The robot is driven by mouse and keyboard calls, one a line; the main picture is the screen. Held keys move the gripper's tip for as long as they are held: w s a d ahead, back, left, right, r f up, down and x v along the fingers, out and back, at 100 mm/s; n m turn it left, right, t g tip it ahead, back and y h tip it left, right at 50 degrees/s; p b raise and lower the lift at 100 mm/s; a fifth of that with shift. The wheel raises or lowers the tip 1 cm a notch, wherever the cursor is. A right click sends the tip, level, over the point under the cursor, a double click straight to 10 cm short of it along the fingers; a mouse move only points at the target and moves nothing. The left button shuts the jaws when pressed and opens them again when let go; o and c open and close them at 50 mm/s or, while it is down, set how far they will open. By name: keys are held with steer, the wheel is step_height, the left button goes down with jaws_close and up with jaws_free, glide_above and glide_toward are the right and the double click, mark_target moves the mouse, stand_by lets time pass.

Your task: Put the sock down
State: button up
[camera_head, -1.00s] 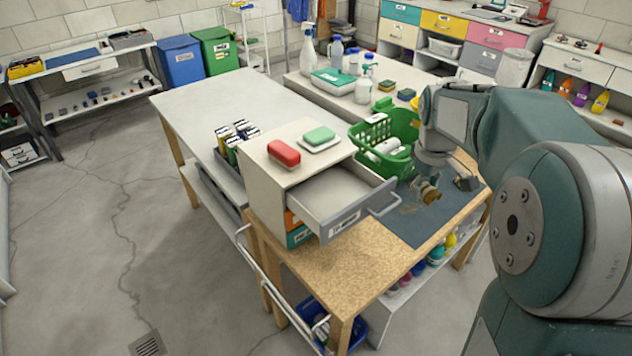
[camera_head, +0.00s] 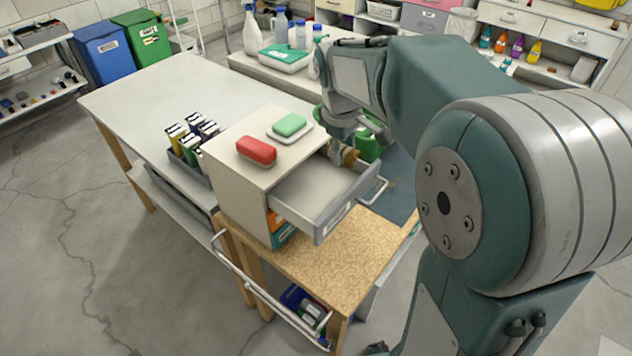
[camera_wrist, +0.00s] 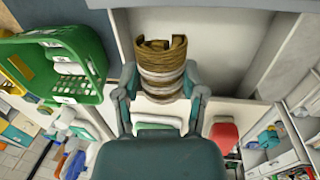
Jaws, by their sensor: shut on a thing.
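My gripper (camera_wrist: 160,95) is shut on the sock (camera_wrist: 162,62), a rolled brown and cream striped bundle that fills the space between the fingers in the wrist view. In the head view the sock (camera_head: 349,157) shows as a small brown patch below my wrist, at the far right edge of the open drawer (camera_head: 318,197). In the wrist view the pale drawer interior (camera_wrist: 225,40) lies behind and beside the sock. I cannot tell whether the sock touches the drawer. The drawer looks empty where I can see inside it.
A red soap-like block (camera_head: 256,150) and a green one (camera_head: 289,124) on a white dish sit on the drawer unit's top. A green basket (camera_wrist: 78,65) stands close beside the drawer. Several cans (camera_head: 192,138) stand left of the unit. The wooden tabletop (camera_head: 320,255) in front is clear.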

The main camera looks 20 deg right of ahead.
glide_above(318, 189)
steer(key=f, duration=0.3)
steer(key=d+f, duration=0.1)
steer(key=shift+s+f, duration=0.15)
steer(key=shift+s, duration=0.15)
steer(key=shift+w+a+f, duration=0.1)
steer(key=shift+a+f, duration=0.2)
steer(key=shift+f, duration=0.25)
steer(key=shift+a+f, duration=0.25)
steer(key=shift+f, duration=0.7)
steer(key=shift+a+f, duration=0.2)
steer(key=shift+f, duration=0.7)
steer(key=o, duration=0.9)
steer(key=shift+d+f, duration=0.1)
steer(key=shift+o, duration=0.2)
